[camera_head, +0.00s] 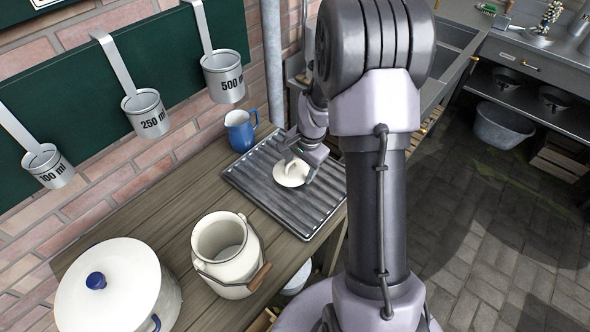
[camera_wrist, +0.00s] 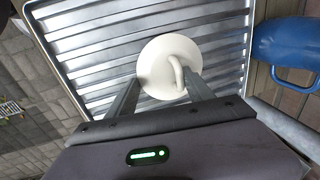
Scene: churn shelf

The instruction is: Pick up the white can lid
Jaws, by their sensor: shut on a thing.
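The white can lid (camera_head: 291,173) is a round disc with a loop handle, over the ribbed metal tray. It also shows in the wrist view (camera_wrist: 158,62), with its handle toward the right finger. My gripper (camera_head: 301,160) is at the lid from above. In the wrist view, my gripper's two fingers (camera_wrist: 160,88) reach to the lid's near part and are shut on it. The exact contact points are partly hidden. I cannot tell whether the lid touches the tray.
The ribbed tray (camera_head: 250,187) lies on a wooden shelf (camera_head: 150,211). A blue jug (camera_head: 240,131) stands behind it, an open cream can (camera_head: 215,262) in front. A white lidded pot (camera_head: 135,285) is at the lower left. Measuring cups (camera_head: 146,115) hang on the wall.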

